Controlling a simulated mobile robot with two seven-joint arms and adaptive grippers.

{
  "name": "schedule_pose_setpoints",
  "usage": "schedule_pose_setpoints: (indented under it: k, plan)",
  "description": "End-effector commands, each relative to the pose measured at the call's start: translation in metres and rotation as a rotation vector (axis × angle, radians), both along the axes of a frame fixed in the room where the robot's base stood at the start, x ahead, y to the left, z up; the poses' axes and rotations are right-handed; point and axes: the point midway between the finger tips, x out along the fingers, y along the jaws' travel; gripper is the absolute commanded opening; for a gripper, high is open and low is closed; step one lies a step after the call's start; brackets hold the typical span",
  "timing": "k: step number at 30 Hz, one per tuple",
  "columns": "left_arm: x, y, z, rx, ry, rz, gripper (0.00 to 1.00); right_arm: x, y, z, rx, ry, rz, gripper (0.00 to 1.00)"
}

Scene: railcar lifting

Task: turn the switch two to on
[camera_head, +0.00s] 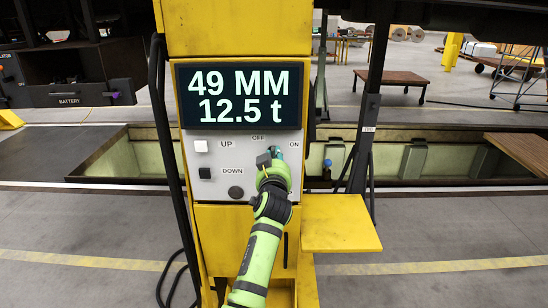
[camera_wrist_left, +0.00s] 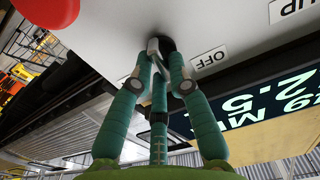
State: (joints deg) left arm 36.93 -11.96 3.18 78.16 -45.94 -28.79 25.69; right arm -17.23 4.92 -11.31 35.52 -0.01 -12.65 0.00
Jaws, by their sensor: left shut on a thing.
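The control panel (camera_head: 222,150) on the yellow column has a rotary switch with an OFF label (camera_head: 258,137) above it and an ON label (camera_head: 294,144) to its upper right. My left gripper (camera_head: 276,151) is in front of the switch and hides it in the head view. In the left wrist view the teal fingers of my left gripper (camera_wrist_left: 160,58) are shut on the switch knob (camera_wrist_left: 153,45), close to the OFF label (camera_wrist_left: 208,58). The ON label is not seen there, and I cannot tell exactly which way the knob points. My right gripper is not in view.
The display (camera_head: 238,96) above reads 49 MM and 12.5 t. The panel has a white UP button (camera_head: 200,146), a DOWN button (camera_head: 204,173) and a black round knob (camera_head: 236,192). A red button (camera_wrist_left: 48,10) is near my fingers. A yellow shelf (camera_head: 340,222) juts out at right.

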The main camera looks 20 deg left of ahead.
Motion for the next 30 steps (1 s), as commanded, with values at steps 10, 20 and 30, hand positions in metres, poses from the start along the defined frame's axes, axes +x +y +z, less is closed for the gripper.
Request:
schedule_pose_setpoints:
  k: [10,20,30]
  plan:
    - [0.000,0.001,-0.002,0.264,0.077,0.003,0.00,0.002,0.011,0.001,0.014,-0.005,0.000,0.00]
    - [0.000,0.002,-0.002,0.564,0.164,0.005,0.00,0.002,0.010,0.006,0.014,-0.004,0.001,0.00]
    - [0.000,0.003,-0.002,0.813,0.235,0.008,0.00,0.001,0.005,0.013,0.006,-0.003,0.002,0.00]
